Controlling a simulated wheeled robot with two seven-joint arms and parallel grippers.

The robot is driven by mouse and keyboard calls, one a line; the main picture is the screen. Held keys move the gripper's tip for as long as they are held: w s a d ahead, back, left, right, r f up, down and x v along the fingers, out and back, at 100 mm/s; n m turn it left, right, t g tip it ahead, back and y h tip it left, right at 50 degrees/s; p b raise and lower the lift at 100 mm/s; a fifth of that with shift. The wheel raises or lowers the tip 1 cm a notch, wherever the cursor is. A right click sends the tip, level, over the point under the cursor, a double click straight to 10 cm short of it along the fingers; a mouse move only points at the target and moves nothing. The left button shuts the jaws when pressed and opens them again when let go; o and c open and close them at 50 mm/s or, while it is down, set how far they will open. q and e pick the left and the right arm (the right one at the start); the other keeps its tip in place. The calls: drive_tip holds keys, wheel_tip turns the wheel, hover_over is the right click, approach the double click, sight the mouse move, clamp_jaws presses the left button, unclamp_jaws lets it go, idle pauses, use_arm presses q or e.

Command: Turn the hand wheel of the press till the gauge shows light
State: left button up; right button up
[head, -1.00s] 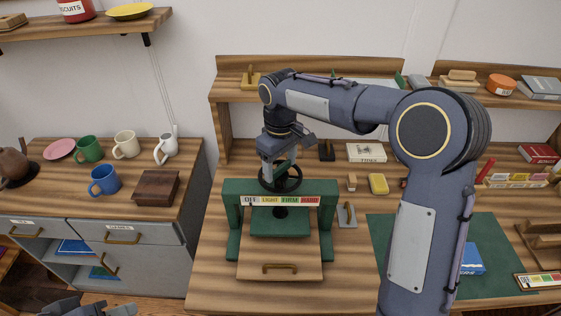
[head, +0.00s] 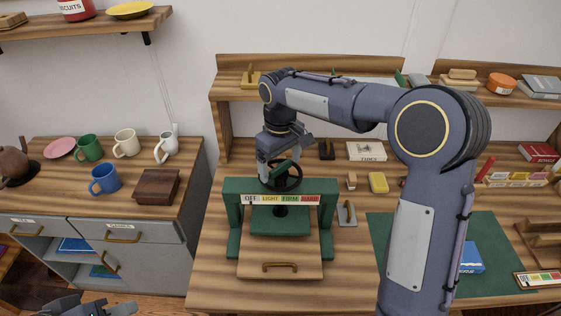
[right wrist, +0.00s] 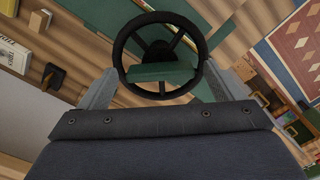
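The green press (head: 327,215) stands on the wooden bench, with a black spoked hand wheel (head: 293,183) on top. A gauge strip (head: 280,199) across its front reads OFF, LIGHT, FIRM and HARD; its pointer is too small to read. My right gripper (head: 279,172) points down at the wheel. In the right wrist view, its grey fingers stand on either side of the wheel (right wrist: 123,50), close against the rim, and a green bar (right wrist: 160,72) crosses the wheel between them. The fingertips' contact is partly hidden. My left gripper (head: 95,306) is low at the left, cut by the frame edge.
A grey cabinet (head: 150,235) at the left carries mugs (head: 105,180) and a dark wooden box (head: 157,186). A yellow block (head: 378,182) and a grey piece (head: 347,214) lie right of the press. A green mat (head: 500,235) lies farther right, partly behind my arm.

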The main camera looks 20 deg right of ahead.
sight(281, 165)
wheel_tip(281, 165, up, 8)
drive_tip(key=shift+f, duration=0.1)
idle(0.4)
drive_tip(key=shift+s, duration=0.1)
idle(0.8)
